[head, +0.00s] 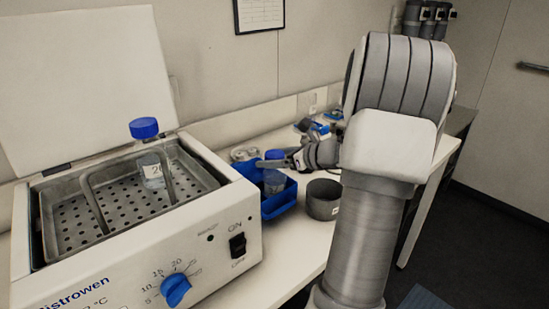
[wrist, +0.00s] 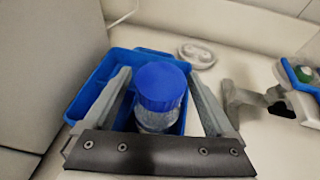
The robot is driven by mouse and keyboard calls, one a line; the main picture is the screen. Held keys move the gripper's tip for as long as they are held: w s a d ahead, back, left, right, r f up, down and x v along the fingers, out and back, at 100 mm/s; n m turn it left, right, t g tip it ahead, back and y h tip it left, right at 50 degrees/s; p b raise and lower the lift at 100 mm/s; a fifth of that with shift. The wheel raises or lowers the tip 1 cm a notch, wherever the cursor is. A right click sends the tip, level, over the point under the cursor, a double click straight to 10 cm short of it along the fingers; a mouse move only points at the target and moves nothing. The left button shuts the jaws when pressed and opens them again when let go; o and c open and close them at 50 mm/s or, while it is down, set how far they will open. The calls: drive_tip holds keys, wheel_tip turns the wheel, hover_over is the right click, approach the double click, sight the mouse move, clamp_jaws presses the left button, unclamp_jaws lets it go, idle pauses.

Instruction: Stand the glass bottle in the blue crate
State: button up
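A glass bottle with a blue cap (head: 275,155) stands upright within the blue crate (head: 282,203); the crate's near wall hides its base, so I cannot tell whether it touches the floor. In the wrist view the bottle's cap (wrist: 161,85) shows between my fingers, with the crate (wrist: 83,98) around and behind it. My gripper (head: 292,160) reaches in from the right at the height of the bottle's neck. Its fingers (wrist: 161,95) are spread on both sides of the bottle, with a narrow gap showing beside the glass.
A second blue-capped bottle (head: 152,170) stands in the open water bath (head: 225,215) on the left. A dark round pot (head: 323,200) stands just right of the crate. Pale lidded items (head: 243,154) lie behind the crate. Other blue and grey items (wrist: 300,80) lie to the right.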

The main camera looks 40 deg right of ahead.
drive_tip(key=shift+r, duration=0.15)
drive_tip(key=shift+s+r, duration=0.15)
drive_tip(key=shift+s, duration=0.05)
drive_tip(key=p+v, duration=0.1)
drive_tip(key=v, duration=1)
drive_tip(key=shift+s+p, duration=0.3)
drive_tip(key=shift+p, duration=0.05)
drive_tip(key=shift+r, duration=0.15)
